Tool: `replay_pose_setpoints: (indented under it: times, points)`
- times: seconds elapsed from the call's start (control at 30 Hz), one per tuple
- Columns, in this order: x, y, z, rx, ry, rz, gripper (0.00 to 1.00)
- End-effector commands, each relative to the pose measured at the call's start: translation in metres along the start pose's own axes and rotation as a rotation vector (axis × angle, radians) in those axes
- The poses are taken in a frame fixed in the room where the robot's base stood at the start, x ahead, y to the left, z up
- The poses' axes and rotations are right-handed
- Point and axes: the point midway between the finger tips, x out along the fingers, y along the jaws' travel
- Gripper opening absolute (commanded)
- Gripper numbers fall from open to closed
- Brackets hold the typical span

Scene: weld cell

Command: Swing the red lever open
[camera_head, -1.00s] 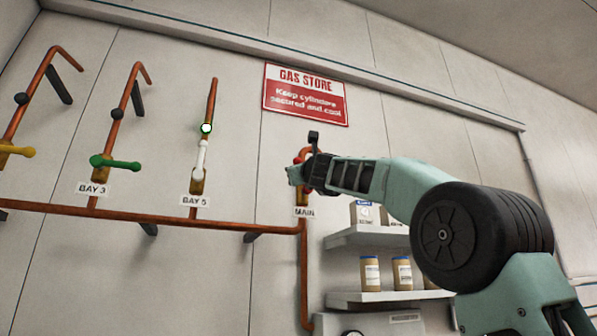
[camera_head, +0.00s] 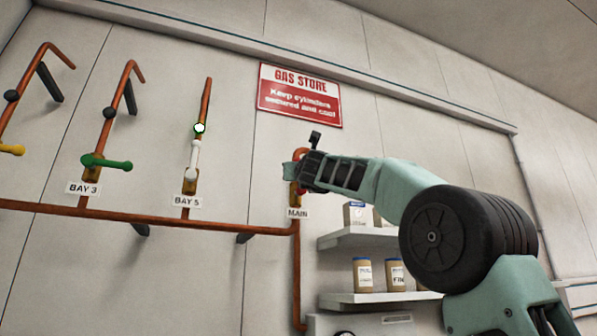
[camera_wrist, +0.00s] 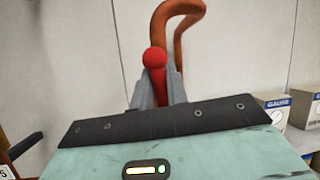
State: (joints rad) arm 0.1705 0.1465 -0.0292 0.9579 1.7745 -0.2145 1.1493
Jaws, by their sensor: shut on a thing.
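The red lever (camera_wrist: 154,62) shows in the wrist view, its round knob and handle between my two grey fingers. My gripper (camera_wrist: 156,88) is shut on it. In the head view my gripper (camera_head: 290,170) is at the MAIN valve, in front of the copper pipe, and hides most of the lever. Only a small bit of red (camera_head: 301,191) shows below the gripper there. The MAIN label (camera_head: 297,213) is just under it.
To the left are a white lever (camera_head: 193,160) pointing up at BAY 5, a green lever (camera_head: 108,162) lying sideways at BAY 3 and a yellow one (camera_head: 12,149). A copper pipe (camera_head: 150,220) runs below them. Shelves with boxes and jars (camera_head: 362,274) are at lower right.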

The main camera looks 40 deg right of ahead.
Motion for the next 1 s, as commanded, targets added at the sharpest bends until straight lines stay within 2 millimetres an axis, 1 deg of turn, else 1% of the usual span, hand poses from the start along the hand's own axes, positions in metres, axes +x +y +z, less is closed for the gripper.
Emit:
replay_pose_setpoints:
  times: [0.03,0.07,0.1,0.37,0.47,0.53,0.67,1.0]
  points:
    - [0.000,0.000,-0.003,-0.001,0.004,-0.001,0.18]
    - [0.000,0.000,-0.003,-0.001,0.005,-0.001,0.26]
    - [0.000,0.000,-0.003,-0.001,0.004,-0.001,0.37]
    - [0.000,0.000,-0.001,-0.001,0.002,0.000,0.37]
    - [-0.004,0.000,-0.002,-0.001,0.001,0.000,0.37]
    - [-0.011,0.000,-0.003,-0.001,0.000,0.000,0.37]
    - [-0.035,0.000,-0.005,-0.001,-0.001,0.000,0.37]
    - [-0.116,0.001,-0.005,0.001,0.000,0.001,0.37]
